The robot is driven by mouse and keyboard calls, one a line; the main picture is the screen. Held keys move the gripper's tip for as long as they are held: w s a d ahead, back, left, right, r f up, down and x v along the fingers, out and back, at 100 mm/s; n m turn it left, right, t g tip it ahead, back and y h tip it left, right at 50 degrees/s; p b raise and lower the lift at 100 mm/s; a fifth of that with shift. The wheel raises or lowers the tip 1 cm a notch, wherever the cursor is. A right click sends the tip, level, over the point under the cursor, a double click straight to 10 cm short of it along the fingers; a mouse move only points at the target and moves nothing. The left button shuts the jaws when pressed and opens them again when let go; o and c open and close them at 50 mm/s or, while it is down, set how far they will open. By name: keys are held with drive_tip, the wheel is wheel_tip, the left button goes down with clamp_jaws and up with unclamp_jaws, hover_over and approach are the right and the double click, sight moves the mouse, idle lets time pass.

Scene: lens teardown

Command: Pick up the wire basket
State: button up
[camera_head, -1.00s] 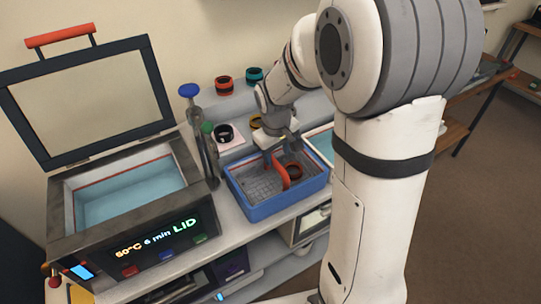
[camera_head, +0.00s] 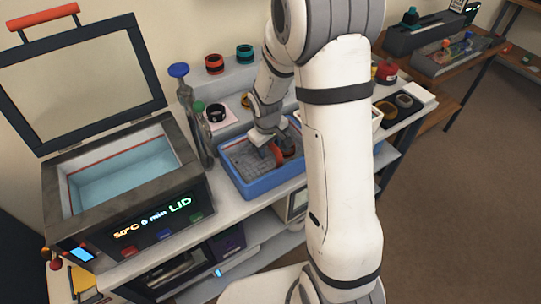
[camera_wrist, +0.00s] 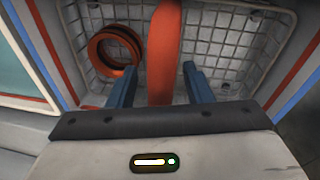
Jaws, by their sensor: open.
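The wire basket (camera_head: 240,160) sits inside a blue tray (camera_head: 262,191) on the bench. Its wire mesh (camera_wrist: 218,42) fills the upper part of the wrist view. A red-orange handle (camera_wrist: 165,40) arches over the basket; it also shows in the head view (camera_head: 277,152). My gripper (camera_wrist: 160,74) is open, with one dark blue finger on each side of the handle and a gap visible on both sides. An orange-red ring (camera_wrist: 115,47) lies in the basket, left of the handle. My arm partly hides the basket's right side in the head view.
An open-lidded bath (camera_head: 125,175) with a lit display stands left of the tray. Several rings, such as a teal one (camera_head: 244,54), sit on a shelf behind. A white-rimmed container is partly hidden behind my arm.

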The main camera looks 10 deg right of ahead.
drive_tip(key=shift+c, duration=0.5)
clamp_jaws()
drive_tip(key=shift+r, duration=0.1)
